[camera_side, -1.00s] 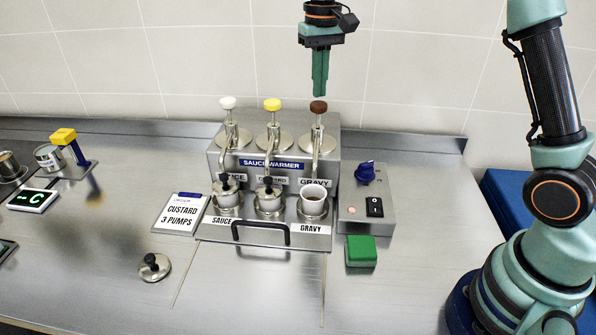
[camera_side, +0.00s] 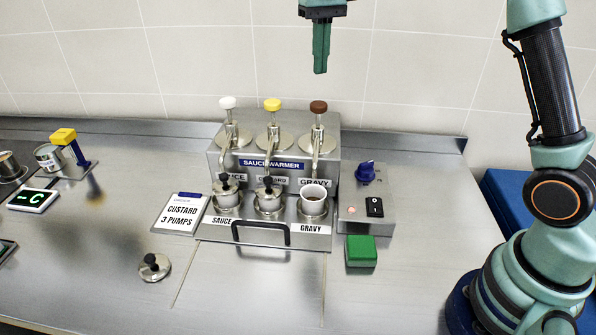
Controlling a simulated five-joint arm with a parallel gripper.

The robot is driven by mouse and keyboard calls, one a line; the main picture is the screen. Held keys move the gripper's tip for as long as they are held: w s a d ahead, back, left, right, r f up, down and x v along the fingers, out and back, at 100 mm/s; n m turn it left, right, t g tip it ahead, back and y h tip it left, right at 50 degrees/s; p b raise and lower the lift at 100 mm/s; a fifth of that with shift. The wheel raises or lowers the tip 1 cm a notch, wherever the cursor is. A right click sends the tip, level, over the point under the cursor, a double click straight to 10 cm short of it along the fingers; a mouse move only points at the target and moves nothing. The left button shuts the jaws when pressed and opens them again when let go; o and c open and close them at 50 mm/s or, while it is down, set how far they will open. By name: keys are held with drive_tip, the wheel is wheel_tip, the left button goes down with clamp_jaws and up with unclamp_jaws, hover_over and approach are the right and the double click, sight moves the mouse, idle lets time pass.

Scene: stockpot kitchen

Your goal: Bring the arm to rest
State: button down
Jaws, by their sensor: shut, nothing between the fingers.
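My gripper (camera_side: 320,68) hangs with its fingers pointing down, shut and empty. It is above the brown pump knob (camera_side: 318,107) at the right of the sauce warmer (camera_side: 272,165), with a clear gap between them. The upper part of the gripper's wrist is cut off by the top edge of the view. My arm stands at the right.
The warmer also has a white knob (camera_side: 227,103) and a yellow knob (camera_side: 272,104). An order card (camera_side: 181,213), a loose lid (camera_side: 154,267), a green block (camera_side: 361,251) and a control box (camera_side: 366,207) surround it. The front counter is mostly clear.

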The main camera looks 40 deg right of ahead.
drive_tip(key=shift+s+r, duration=0.2)
drive_tip(key=s+f+n+t, duration=0.1)
drive_tip(key=s+f+t, duration=0.1)
drive_tip(key=s, duration=0.7)
drive_tip(key=s+f+n+t, duration=0.2)
drive_tip(key=s+f+t, duration=0.1)
drive_tip(key=s, duration=0.7)
drive_tip(key=shift+t, duration=0.3)
drive_tip(key=shift+s, duration=0.1)
idle(0.4)
